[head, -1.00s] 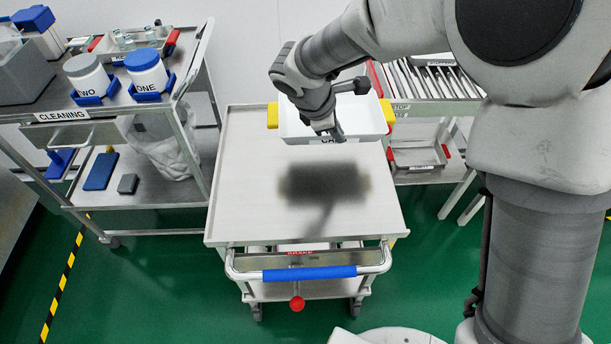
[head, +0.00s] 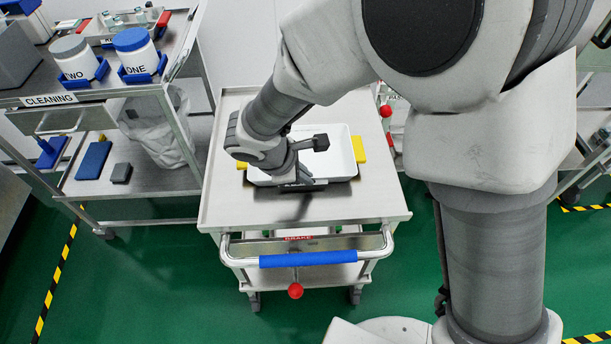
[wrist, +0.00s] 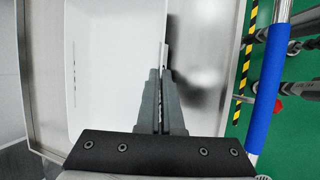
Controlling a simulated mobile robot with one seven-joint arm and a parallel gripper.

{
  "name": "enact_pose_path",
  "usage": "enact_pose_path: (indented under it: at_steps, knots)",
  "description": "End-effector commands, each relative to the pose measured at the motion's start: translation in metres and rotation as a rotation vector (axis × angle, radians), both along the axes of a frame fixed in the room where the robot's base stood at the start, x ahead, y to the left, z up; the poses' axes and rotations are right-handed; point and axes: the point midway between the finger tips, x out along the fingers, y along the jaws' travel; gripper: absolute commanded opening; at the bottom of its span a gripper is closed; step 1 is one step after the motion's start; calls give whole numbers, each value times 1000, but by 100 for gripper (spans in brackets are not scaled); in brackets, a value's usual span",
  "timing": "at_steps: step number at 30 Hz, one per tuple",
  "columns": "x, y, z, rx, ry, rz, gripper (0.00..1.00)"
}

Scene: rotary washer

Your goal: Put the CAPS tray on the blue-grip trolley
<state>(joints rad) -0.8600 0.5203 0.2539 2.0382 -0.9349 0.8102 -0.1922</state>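The white CAPS tray (head: 340,150) with yellow end grips is over the top of the blue-grip trolley (head: 360,206), level and very low. A narrow dark shadow hugs its near edge; I cannot tell whether it touches the top. Its label is mostly covered by my gripper. My gripper (head: 303,181) is shut on the tray's near wall. In the wrist view the closed fingers (wrist: 163,70) pinch the wall of the white tray (wrist: 110,70), which looks empty. The trolley's blue grip (head: 308,259) faces me.
A cleaning cart (head: 130,187) with lidded tubs ONE (head: 137,52) and TWO (head: 77,60) stands close on the left. A red brake knob (head: 295,291) hangs below the blue grip. The near part of the trolley top is bare.

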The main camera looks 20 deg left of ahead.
Motion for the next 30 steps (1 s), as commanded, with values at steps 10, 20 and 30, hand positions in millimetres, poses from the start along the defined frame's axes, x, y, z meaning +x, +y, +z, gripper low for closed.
enact_pose_path:
  at_steps: [10,20,30]
  knots:
    - [0,0,-1,1,-1,-1,10]
    - [1,0,-1,0,0,-1,33]
    - [-11,6,28,4,-3,0,33]
